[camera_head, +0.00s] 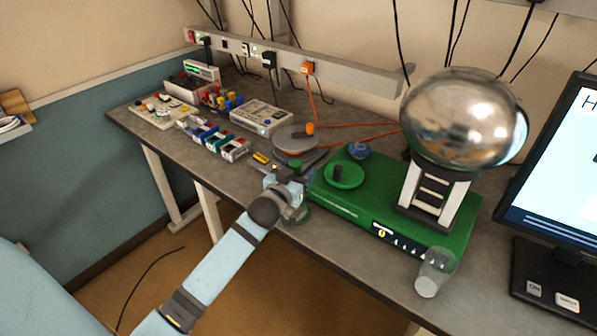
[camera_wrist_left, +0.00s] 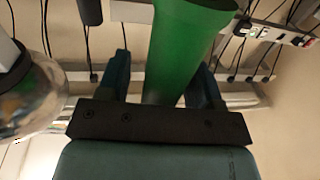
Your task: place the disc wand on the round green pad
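My left gripper (camera_head: 288,184) is over the table's front edge, just left of the green machine. It is closed around a green handle that shows between its fingers in the left wrist view (camera_wrist_left: 180,50); I take this for the disc wand (camera_head: 295,164). A pale, see-through round part (camera_head: 302,214) shows below the gripper, partly hidden by it. The round green pad (camera_head: 348,180) lies on the machine's left end, right of the gripper and apart from it. A dark upright peg shows on the pad. My right gripper is not in view.
The green machine (camera_head: 400,222) carries a large metal sphere (camera_head: 462,115) on a white stand. A clear cup (camera_head: 432,275) stands at its front right. A grey disc with an orange peg (camera_head: 296,141) and orange cables lie behind the gripper. A monitor (camera_head: 560,170) stands at right.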

